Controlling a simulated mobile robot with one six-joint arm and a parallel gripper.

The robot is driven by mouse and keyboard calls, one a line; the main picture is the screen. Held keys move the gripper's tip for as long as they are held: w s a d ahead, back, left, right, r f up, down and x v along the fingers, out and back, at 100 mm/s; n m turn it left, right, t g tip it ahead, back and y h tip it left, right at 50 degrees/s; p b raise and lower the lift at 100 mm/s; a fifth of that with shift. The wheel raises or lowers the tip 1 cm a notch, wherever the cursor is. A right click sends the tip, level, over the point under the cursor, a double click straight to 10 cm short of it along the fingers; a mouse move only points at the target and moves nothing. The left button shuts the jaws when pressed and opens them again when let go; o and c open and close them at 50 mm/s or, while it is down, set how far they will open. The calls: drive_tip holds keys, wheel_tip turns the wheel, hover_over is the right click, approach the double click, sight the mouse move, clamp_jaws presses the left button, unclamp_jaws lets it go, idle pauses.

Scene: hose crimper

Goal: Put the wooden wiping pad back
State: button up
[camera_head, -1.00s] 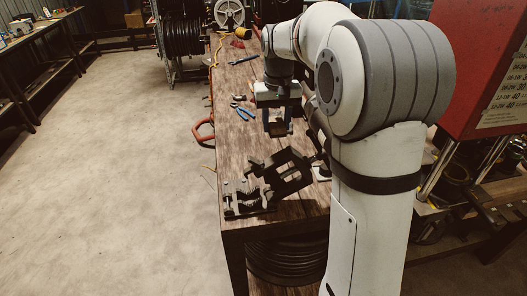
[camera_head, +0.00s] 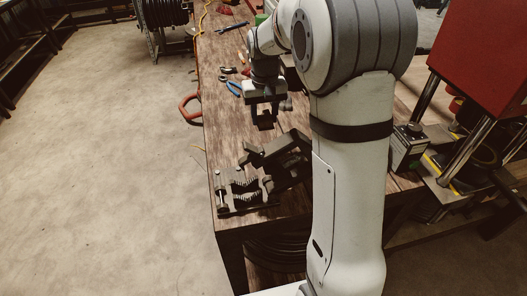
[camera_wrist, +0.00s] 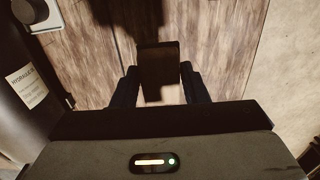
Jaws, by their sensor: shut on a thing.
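My gripper (camera_head: 265,118) hangs over the wooden bench, pointing down, beyond the black clamp-like fixture. It is shut on a dark brown block, which appears to be the wooden wiping pad (camera_wrist: 158,68). In the wrist view the block sits between the two dark fingers (camera_wrist: 158,88) and sticks out past their tips. In the head view the block is small and dark, hard to tell from the fingers. Bench planks show below it in the wrist view. I cannot tell its exact height above the bench.
A black fixture (camera_head: 285,160) and a spring-like metal part (camera_head: 242,188) stand on the bench's near end (camera_head: 225,222). Blue-handled pliers (camera_head: 233,89) and a wrench (camera_head: 232,27) lie farther back. A red press (camera_head: 480,60) stands at right.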

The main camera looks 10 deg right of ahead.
wheel_tip(320, 180, down, 10)
drive_tip(key=shift+s+r+p, duration=0.1)
drive_tip(key=shift+s+p, duration=0.05)
drive_tip(key=shift+p, duration=0.55)
drive_tip(key=shift+f, duration=0.3)
drive_tip(key=o, duration=1.1)
drive_tip(key=shift+r, duration=0.1)
wheel_tip(320, 180, up, 12)
drive_tip(key=shift+r+b, duration=0.15)
drive_tip(key=shift+b, duration=0.4)
